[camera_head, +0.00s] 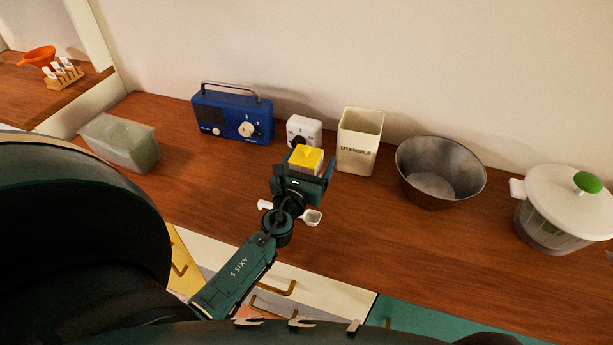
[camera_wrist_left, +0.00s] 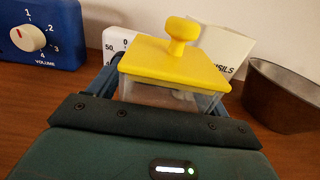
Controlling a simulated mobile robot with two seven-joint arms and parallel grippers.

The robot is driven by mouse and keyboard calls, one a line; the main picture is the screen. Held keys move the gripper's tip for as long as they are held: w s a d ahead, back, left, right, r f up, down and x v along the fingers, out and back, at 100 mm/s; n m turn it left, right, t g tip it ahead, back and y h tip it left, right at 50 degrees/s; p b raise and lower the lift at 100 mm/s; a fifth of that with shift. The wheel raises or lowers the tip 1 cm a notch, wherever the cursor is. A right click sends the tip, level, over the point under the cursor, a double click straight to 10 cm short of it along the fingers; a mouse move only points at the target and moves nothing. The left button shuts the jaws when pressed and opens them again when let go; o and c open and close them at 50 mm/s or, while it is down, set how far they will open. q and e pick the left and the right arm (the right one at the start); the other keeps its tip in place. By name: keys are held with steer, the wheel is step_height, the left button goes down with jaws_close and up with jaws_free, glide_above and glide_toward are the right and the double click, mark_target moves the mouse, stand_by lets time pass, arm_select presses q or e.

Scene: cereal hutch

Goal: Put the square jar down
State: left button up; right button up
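The square jar (camera_head: 306,157) has clear walls and a yellow lid with a knob. It also shows in the left wrist view (camera_wrist_left: 172,62), upright just beyond the gripper palm. My left gripper (camera_head: 303,171) is around the jar, with a finger along its side, and appears shut on it. The jar's base is hidden by the gripper, so I cannot tell whether it touches the wooden counter (camera_head: 200,190). My right gripper is not in view.
Behind the jar are a blue radio (camera_head: 232,116), a white timer (camera_head: 304,131) and a cream utensils holder (camera_head: 359,140). A metal bowl (camera_head: 440,170) and a white-lidded spinner (camera_head: 565,205) stand right. A small white scoop (camera_head: 312,216) lies near the wrist. A clear container (camera_head: 122,142) stands left.

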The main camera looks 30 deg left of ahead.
arm_select(q)
steer(key=c, duration=0.9)
steer(key=shift+c, duration=0.9)
steer(key=shift+r, duration=0.1)
